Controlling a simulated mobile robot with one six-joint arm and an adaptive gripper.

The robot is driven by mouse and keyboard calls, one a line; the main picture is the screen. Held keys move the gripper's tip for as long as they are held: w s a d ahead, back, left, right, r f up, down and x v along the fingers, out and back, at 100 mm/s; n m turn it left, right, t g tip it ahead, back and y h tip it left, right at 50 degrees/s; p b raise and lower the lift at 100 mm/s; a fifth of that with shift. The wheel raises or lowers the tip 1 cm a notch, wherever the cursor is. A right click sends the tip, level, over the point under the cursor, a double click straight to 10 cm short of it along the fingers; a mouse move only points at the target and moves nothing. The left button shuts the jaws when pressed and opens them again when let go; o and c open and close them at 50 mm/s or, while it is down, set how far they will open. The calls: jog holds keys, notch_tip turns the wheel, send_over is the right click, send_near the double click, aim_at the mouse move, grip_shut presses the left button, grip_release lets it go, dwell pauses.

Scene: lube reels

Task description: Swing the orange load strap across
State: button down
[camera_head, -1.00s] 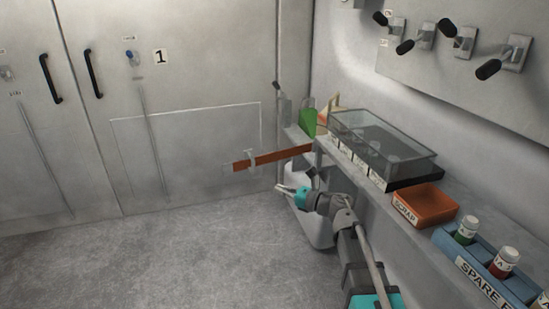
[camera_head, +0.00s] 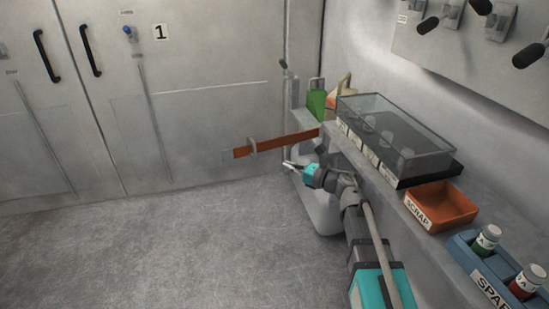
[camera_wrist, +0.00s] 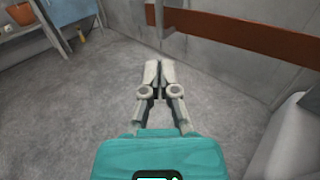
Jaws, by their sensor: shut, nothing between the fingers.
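The orange load strap (camera_head: 281,144) is a flat orange-brown band running across the lower part of the grey wall panel. A pale ring-like handle (camera_head: 252,146) stands around it near its left end, beside a small plate. Its right end goes behind the shelf corner. In the wrist view the strap (camera_wrist: 248,33) crosses the upper right, beyond my fingers. My gripper (camera_head: 288,165) is shut and empty, just below the strap and apart from it. In the wrist view the gripper's fingers (camera_wrist: 159,68) are together and point toward the strap's left part.
A shelf on the right bears a clear-lidded case (camera_head: 395,132), an orange scrap bin (camera_head: 441,205), a blue bottle rack (camera_head: 482,262) and a green item (camera_head: 316,101). A white container (camera_head: 322,212) stands under the shelf by my arm. The floor at left is clear.

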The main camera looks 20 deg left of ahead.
jog(key=x, duration=1)
dwell(0.3)
